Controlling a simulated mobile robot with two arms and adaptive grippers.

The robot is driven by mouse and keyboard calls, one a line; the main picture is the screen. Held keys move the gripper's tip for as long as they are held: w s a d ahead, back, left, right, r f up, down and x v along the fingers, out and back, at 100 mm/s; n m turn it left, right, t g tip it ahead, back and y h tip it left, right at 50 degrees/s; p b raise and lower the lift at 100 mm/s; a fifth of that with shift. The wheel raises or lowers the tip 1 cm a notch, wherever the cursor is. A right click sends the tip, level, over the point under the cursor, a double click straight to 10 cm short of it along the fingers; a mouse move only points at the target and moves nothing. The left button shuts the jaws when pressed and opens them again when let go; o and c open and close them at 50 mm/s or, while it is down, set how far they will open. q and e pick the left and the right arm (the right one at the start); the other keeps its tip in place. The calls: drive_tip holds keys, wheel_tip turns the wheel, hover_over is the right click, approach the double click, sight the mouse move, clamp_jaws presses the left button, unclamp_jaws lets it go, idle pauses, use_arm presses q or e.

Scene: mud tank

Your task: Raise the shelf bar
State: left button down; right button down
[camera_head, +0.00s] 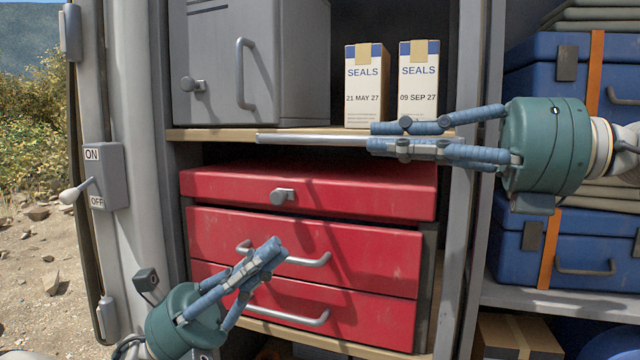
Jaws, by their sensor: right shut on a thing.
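The shelf bar (310,138) is a thin light-grey metal bar along the front edge of the wooden shelf (210,134). Its left end is in plain sight, and its right part is hidden behind my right gripper's fingers. My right gripper (376,137) comes in from the right and is shut on the bar, just below the front of the two seal boxes. My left gripper (272,252) is low in the middle, in front of the red drawers. Its fingertips are together with nothing seen between them.
Two SEALS boxes (364,105) (418,102) and a grey cabinet (272,65) stand on the shelf. Below is a red drawer unit (350,250) with protruding handles. A switch box (107,175) is on the left post. Blue cases (580,235) fill the right side.

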drive_tip(key=shift+r, duration=0.1)
use_arm(q)
drive_tip(key=a+r+x, duration=0.1)
drive_tip(key=x, duration=1.2)
drive_tip(key=shift+w+a+r+g, duration=0.25)
drive_tip(key=shift+w+r+g, duration=0.05)
drive_tip(key=shift+w+r, duration=0.1)
